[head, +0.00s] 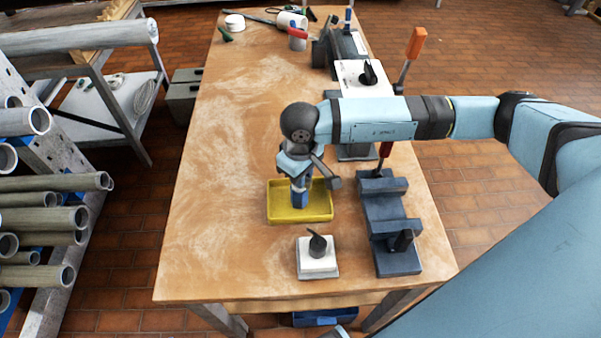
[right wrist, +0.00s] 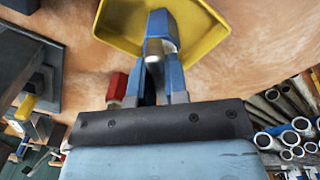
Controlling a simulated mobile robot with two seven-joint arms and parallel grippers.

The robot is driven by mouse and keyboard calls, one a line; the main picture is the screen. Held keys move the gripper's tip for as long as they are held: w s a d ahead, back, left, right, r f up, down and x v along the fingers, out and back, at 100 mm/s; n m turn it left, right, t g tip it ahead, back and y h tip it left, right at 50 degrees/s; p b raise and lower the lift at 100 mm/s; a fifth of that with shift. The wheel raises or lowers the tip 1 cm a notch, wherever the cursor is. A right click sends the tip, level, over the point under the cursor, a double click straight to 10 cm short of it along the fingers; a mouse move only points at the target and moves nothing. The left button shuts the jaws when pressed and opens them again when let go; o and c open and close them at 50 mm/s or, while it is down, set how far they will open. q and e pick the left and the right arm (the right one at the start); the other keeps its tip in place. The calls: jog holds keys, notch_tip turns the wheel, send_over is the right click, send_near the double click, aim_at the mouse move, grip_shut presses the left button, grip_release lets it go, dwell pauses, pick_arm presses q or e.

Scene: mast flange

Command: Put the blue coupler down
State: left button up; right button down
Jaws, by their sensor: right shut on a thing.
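My right gripper (head: 298,184) points down over the yellow tray (head: 274,214) on the wooden table. It is shut on the blue coupler (right wrist: 158,22), a blue piece with a silvery metal part that shows in the right wrist view between and beyond the fingers (right wrist: 157,82). In the head view the coupler is mostly hidden among the fingers. It is over or inside the tray; I cannot tell whether it touches the tray floor. The tray holds nothing else that I can see. My left gripper is not in view.
A white block with a black knob (head: 317,265) stands in front of the tray. A dark stepped fixture (head: 384,212) stands to its right. Cups and tools crowd the table's far end. The table's left side (head: 215,200) is clear. A pipe rack (head: 45,220) stands left.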

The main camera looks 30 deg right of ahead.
jog(key=shift+f, duration=0.1)
jog(key=c, duration=1.1)
grip_release()
jog(key=shift+r, duration=0.35)
notch_tip(320, 180, up, 12)
jog(key=shift+f+b, duration=0.15)
jog(key=shift+b, duration=0.85)
